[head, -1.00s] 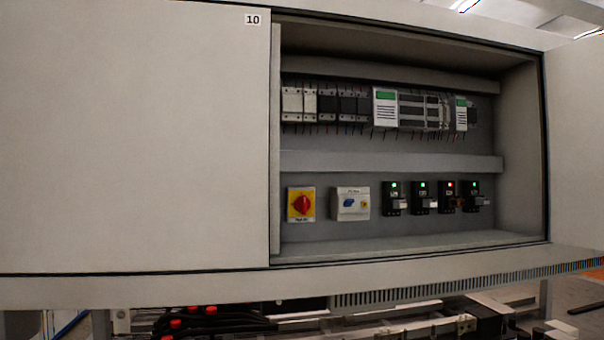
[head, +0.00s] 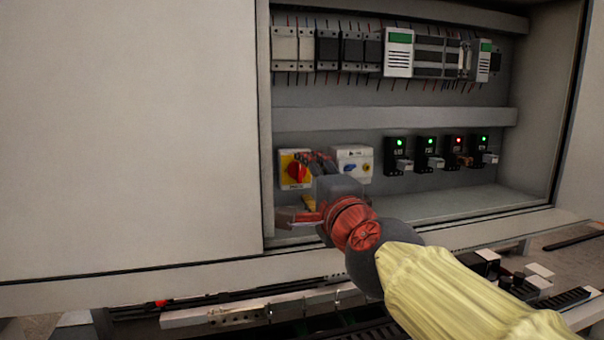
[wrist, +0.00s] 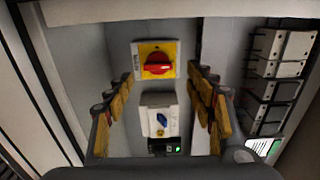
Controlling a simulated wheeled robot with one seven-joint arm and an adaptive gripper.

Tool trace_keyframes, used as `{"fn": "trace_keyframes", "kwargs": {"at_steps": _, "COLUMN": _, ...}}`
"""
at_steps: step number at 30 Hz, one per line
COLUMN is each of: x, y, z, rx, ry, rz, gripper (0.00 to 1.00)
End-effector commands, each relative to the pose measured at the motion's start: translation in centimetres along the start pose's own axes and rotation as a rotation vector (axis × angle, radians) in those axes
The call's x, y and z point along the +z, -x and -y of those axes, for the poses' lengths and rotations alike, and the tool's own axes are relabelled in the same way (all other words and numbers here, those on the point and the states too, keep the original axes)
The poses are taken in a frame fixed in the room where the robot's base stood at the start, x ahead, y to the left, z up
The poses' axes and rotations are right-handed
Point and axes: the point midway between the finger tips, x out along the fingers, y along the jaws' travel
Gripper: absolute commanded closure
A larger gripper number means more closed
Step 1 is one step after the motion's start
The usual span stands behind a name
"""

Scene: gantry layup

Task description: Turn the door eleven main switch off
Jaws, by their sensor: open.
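The main switch (head: 294,170) is a red rotary knob on a yellow plate, on the back wall of the open cabinet, low at its left side. It also shows in the wrist view (wrist: 157,66), upper middle, with its handle lying across the picture. My gripper (wrist: 162,76) is open, its yellow-padded fingers on either side of the picture with the switch between them in view. Nothing is held. In the head view my gripper (head: 306,186) reaches into the cabinet and covers part of the plate. Whether the fingers touch the knob cannot be told.
A white unit with a blue lever (head: 353,164) sits right of the switch. Several black breakers (head: 424,154) with green or red lights follow. The closed panel (head: 130,130) borders the opening on the left. A cabinet sill (head: 420,239) runs below.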

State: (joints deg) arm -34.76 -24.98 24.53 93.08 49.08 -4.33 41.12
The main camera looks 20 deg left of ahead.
Motion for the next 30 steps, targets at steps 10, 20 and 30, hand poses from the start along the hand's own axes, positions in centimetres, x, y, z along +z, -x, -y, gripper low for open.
{"fn": "trace_keyframes", "kwargs": {"at_steps": 10, "x": 0.0, "y": -4.2, "z": -0.2, "rx": 0.003, "ry": 0.001, "rz": 0.0, "gripper": 0.45}}
{"fn": "trace_keyframes", "kwargs": {"at_steps": 20, "x": 0.0, "y": -4.6, "z": -0.2, "rx": 0.004, "ry": 0.002, "rz": 0.0, "gripper": 0.45}}
{"fn": "trace_keyframes", "kwargs": {"at_steps": 30, "x": 0.0, "y": -4.6, "z": -0.2, "rx": 0.004, "ry": 0.002, "rz": 0.0, "gripper": 0.65}}
